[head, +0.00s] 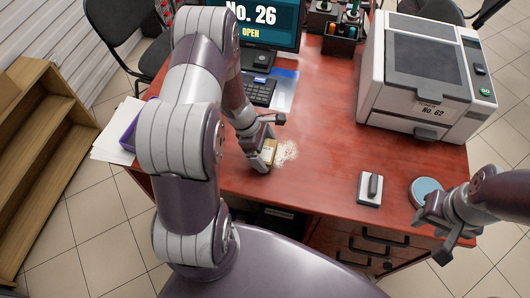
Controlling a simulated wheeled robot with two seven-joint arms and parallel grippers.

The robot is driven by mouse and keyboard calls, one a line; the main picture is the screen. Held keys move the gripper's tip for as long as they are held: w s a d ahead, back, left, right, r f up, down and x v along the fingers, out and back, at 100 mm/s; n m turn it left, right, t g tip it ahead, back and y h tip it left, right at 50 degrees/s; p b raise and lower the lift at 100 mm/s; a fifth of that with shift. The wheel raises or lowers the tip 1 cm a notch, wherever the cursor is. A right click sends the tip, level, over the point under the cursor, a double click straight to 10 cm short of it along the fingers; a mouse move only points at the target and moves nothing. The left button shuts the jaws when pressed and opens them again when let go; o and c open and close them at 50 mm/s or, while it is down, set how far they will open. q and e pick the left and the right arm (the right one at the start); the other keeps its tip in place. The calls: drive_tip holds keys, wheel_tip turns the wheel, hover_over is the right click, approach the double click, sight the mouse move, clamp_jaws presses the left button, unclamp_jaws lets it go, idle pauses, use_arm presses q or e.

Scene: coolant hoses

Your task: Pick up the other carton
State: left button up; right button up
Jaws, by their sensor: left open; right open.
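A small tan carton (269,152) stands on the red desk, left of a patch of pale crumbs or spill (286,151). My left gripper (265,143) is open right at this carton, with its fingers close around or beside it. The gripper hides part of the carton, and I cannot tell whether they touch. I cannot make out a second carton. My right gripper (436,230) is open and empty at the desk's right front edge, near a round blue-topped item (426,190).
The red desk (330,160) holds a printer-like machine (425,75) at the right, a monitor (265,22), a keyboard (258,90) and a small grey device (369,189). A purple tray (130,133) lies at the left edge. The desk's middle is clear.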

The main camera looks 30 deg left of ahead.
use_arm(q)
drive_tip(key=c, duration=0.7)
drive_tip(key=shift+r, duration=0.1)
